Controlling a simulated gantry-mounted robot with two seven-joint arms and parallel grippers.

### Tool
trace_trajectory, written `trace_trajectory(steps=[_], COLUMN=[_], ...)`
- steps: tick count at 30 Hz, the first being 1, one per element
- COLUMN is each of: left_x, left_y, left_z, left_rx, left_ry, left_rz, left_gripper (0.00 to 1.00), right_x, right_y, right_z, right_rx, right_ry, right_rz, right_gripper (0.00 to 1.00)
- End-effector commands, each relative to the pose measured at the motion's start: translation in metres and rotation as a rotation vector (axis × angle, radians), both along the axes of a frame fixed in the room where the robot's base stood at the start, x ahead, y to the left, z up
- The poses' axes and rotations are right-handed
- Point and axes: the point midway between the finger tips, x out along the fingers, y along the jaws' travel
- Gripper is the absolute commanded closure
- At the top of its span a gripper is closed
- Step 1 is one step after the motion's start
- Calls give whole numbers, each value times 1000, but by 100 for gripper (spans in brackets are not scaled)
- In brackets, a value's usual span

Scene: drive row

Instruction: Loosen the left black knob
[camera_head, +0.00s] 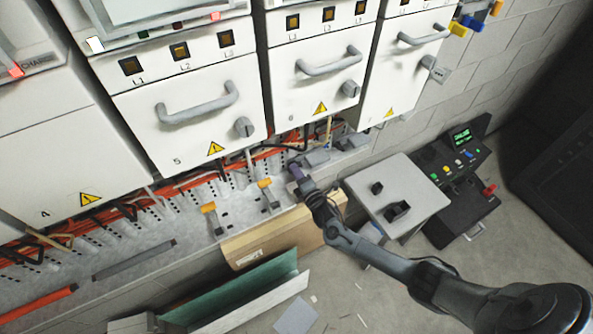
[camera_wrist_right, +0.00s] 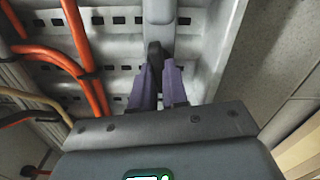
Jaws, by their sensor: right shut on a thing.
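My right gripper (camera_head: 297,173) has purple fingers and reaches in from the lower right to the open wiring trough below the cabinets. In the right wrist view, the fingers (camera_wrist_right: 159,82) are shut on a small black knob (camera_wrist_right: 154,54). The knob stands in front of a grey fitting (camera_wrist_right: 158,12) on the slotted trough. In the head view the knob is hidden by the gripper, and I cannot make out its turn angle. A grey block (camera_head: 316,157) sits just right of the fingers, another (camera_head: 353,141) further right. My left gripper is not in view.
Orange cables (camera_wrist_right: 75,35) run left of the gripper. Yellow-orange handled parts (camera_head: 264,184) stand in the trough to its left. A cardboard box (camera_head: 270,242) lies below the trough. A grey cabinet (camera_head: 418,188) with black fittings stands to the right.

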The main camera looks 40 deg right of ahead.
Motion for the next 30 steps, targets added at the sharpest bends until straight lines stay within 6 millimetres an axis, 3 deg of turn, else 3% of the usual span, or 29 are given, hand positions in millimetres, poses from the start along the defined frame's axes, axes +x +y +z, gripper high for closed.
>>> trace_trajectory(steps=[15, 30], left_x=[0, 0], left_y=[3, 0], left_z=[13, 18], left_rx=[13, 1], left_ry=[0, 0], left_rz=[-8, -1], left_gripper=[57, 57], right_x=[0, 0], right_y=[-2, -2], right_z=[-1, -3], right_rx=[-455, -663], right_ry=[83, 123], right_rz=[-1, 0], right_gripper=[100, 100])
